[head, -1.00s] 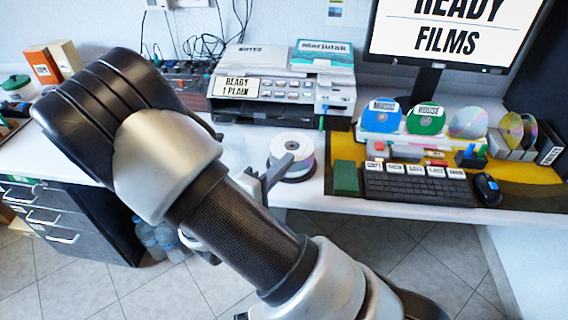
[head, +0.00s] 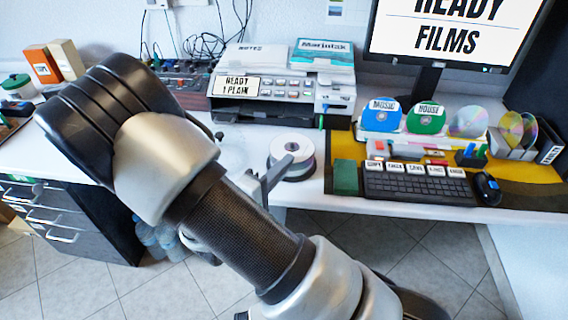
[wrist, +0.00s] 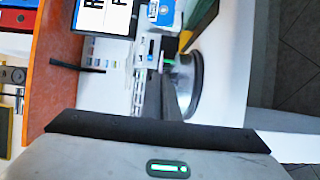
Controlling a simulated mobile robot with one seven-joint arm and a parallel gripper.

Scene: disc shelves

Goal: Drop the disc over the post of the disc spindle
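The disc spindle (head: 291,155) stands on the white desk in front of the printer. It has a dark round base and carries pale discs, with a light hub at the top centre. In the wrist view the spindle (wrist: 194,85) shows edge-on beside the fingers. My gripper (head: 268,178) is mostly hidden behind my arm. A grey finger reaches across the near left side of the spindle in the head view. In the wrist view my gripper's fingers (wrist: 165,98) look close together. I cannot make out a separate disc between them, nor whether they touch the spindle.
A printer (head: 285,85) stands behind the spindle. A keyboard (head: 418,187), a green box (head: 346,178) and a rack with blue (head: 380,116), green (head: 426,118) and silver discs are to the right. The desk's front edge is close below the spindle. Clear desk lies between spindle and printer.

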